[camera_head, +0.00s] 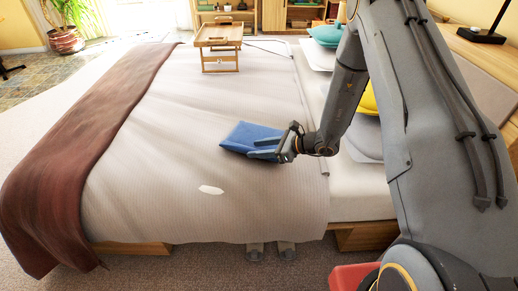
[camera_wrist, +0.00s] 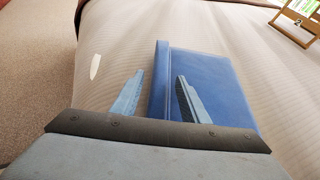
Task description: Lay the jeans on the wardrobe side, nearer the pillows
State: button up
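The jeans (camera_head: 246,135) are a folded blue bundle lying flat on the bed's pale striped cover, near the middle of the bed. They also show in the wrist view (camera_wrist: 215,75). My gripper (camera_head: 262,148) is low over their near right part. In the wrist view my gripper (camera_wrist: 160,76) has its fingers apart: one is just left of the jeans' edge, the other lies over the jeans. I cannot tell whether either finger touches them. The pillows (camera_head: 328,35) are at the right of the bed, partly hidden behind my arm.
A wooden tray table (camera_head: 220,47) stands on the far part of the bed. A brown throw (camera_head: 75,155) covers the left end. A small white patch (camera_head: 211,190) is on the cover. Slippers (camera_head: 270,250) are on the floor by the near edge. Much of the cover is clear.

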jog(key=shift+r, duration=0.2)
jog(key=v, duration=1.2)
jog(key=s+r+n+g+h, duration=0.3)
jog(key=s+r+n+g, duration=0.45)
jog(key=s, duration=0.65)
jog(key=s+d+r+n+t+h, duration=0.2)
jog(key=s+d+r+n+h, duration=0.5)
jog(key=s+d+n, duration=0.3)
jog(key=s+n+h, duration=0.1)
jog(key=n, duration=0.2)
jog(key=shift+d+r+h, duration=0.3)
jog(key=shift+r, duration=0.1)
jog(key=shift+n, duration=0.25)
